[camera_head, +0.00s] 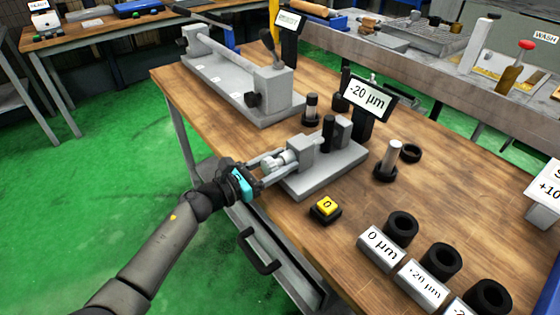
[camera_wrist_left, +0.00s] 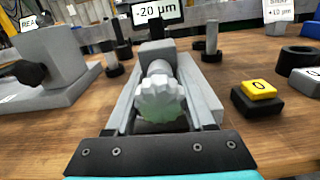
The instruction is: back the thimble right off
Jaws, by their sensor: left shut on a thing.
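The thimble (camera_wrist_left: 165,98) is a pale, ribbed knob on the near end of a grey bench gauge (camera_head: 325,172). In the head view the thimble (camera_head: 276,163) shows between the fingers of my left gripper (camera_head: 273,162). The fingers lie on both sides of it, and the gripper is shut on it. In the left wrist view the fingers (camera_wrist_left: 163,100) flank the knob, pointing away from me. A display (camera_head: 367,98) behind the gauge reads -20 µm; it also shows in the left wrist view (camera_wrist_left: 157,10). My right gripper is in neither view.
A yellow button (camera_head: 326,206) marked 0 sits right of the gauge. Labelled blocks (camera_head: 381,247) and black rings (camera_head: 402,229) line the front right. A pin (camera_head: 392,155) stands in a black base. A grey bench fixture (camera_head: 240,82) stands behind left. Bare wood (camera_head: 350,270) lies between.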

